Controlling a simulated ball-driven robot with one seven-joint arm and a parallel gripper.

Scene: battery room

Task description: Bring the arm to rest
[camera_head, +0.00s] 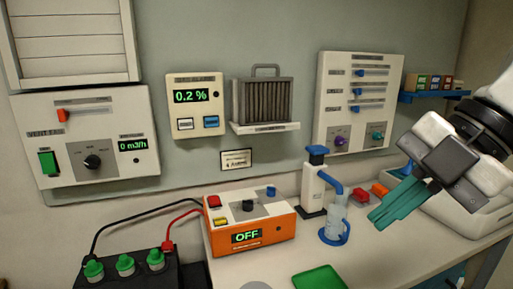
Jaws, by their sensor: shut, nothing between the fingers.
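My gripper (391,207) is at the right of the view, with teal fingers pointing down and to the left. The fingers are shut with nothing between them. They hang in front of the right part of the white bench (366,258), apart from the things around them. My white and black wrist runs up to the right edge.
A white dispenser with a blue spout (313,185) and a clear beaker (336,222) stand left of the gripper. Red blocks (379,189) and a pale tray (484,231) lie close to it. An orange box (250,226) reading OFF and a green tray (319,279) are further left.

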